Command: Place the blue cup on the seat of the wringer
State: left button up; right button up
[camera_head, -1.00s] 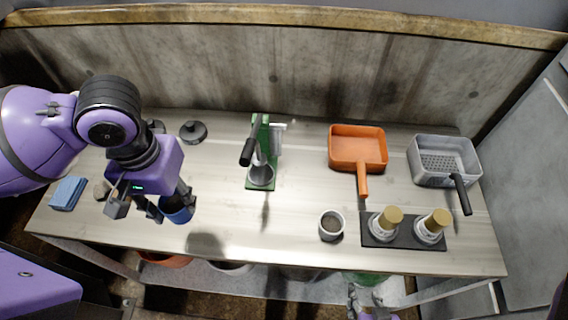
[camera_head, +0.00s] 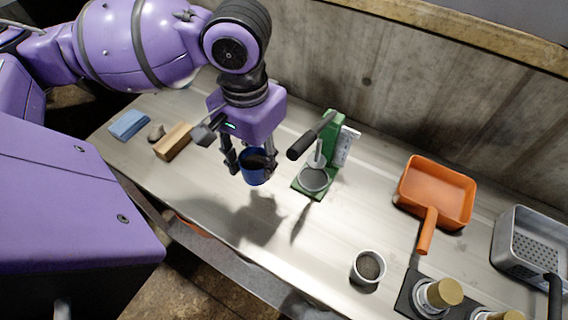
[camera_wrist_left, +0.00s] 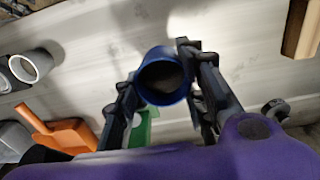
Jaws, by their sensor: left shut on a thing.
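The blue cup (camera_head: 252,175) is held between the two fingers of my left gripper (camera_head: 250,167), above the table and apart from its shadow. In the left wrist view the cup (camera_wrist_left: 163,76) shows its open round mouth between the fingers. The green wringer (camera_head: 332,135) stands just right of the cup, with a black lever handle and a round grey seat (camera_head: 314,179) at its base. The seat looks empty. In the left wrist view the wringer (camera_wrist_left: 146,127) is partly hidden behind the cup and a finger. My right gripper does not show.
A white cup with dark contents (camera_head: 368,268) stands in front right. An orange pan (camera_head: 438,192), a grey perforated basket (camera_head: 530,240) and a black tray with gold-topped items (camera_head: 408,300) are further right. A wooden block (camera_head: 173,141) and blue sponge (camera_head: 128,124) lie left.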

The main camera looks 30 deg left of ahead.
pick_arm(q)
jog(key=w, duration=0.1)
jog(key=w+f, duration=0.1)
jog(key=shift+w, duration=0.35)
jog(key=w+f, duration=0.2)
jog(key=w+f+b, duration=0.1)
jog(key=w+f, duration=0.1)
jog(key=f, duration=0.1)
jog(key=shift+w+a+f, duration=0.15)
jog(key=shift+w+f, duration=0.05)
jog(key=shift+w, duration=0.2)
jog(key=f, duration=0.2)
jog(key=f+b, duration=0.1)
jog(key=shift+w+f, duration=0.25)
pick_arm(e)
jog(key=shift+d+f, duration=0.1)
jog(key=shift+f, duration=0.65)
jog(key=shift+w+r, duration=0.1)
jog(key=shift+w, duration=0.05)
pick_arm(q)
jog(key=o, duration=1.2)
jog(key=shift+f, duration=0.1)
